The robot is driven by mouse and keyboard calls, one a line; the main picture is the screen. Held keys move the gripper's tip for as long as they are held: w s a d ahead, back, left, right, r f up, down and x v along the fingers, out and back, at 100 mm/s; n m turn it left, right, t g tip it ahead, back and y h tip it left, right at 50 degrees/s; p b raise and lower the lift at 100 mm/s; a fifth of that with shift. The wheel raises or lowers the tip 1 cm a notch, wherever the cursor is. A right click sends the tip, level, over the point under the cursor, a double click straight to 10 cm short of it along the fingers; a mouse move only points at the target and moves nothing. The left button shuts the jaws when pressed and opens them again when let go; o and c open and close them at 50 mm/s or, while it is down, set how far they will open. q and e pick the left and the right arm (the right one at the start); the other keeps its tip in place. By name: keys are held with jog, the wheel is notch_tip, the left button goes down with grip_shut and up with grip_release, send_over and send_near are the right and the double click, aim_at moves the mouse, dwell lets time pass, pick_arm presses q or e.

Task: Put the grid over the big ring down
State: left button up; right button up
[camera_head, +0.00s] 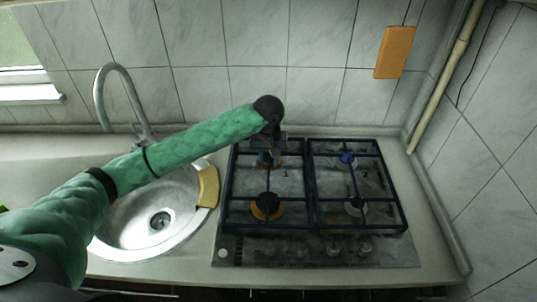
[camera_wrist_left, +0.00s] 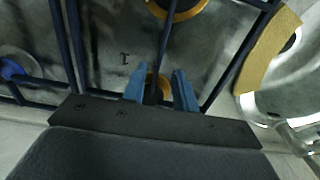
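The left grid (camera_head: 286,198), dark blue-black bars, lies over the left half of the hob and looks flat and level with the right grid (camera_head: 357,182). Under it, a large burner ring (camera_head: 267,207) with an orange-yellow rim and dark cap is at the front; in the left wrist view this ring (camera_wrist_left: 181,10) is at the top edge. My left gripper (camera_head: 270,160) points down over the back of the left grid. In the left wrist view its blue fingers (camera_wrist_left: 161,88) are apart, with a grid bar between them and a gap on each side. My right gripper is out of view.
A second yellow-rimmed burner (camera_wrist_left: 157,86) is behind the fingers. The right half has a blue burner (camera_head: 346,158) and a pale-rimmed one (camera_head: 355,206). A round sink (camera_head: 150,240) with a tap (camera_head: 100,95) and a yellow sponge-like piece (camera_head: 208,186) is left of the hob.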

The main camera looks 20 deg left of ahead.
pick_arm(q)
jog(key=shift+r+b, duration=0.55)
jog(key=shift+r, duration=1.9)
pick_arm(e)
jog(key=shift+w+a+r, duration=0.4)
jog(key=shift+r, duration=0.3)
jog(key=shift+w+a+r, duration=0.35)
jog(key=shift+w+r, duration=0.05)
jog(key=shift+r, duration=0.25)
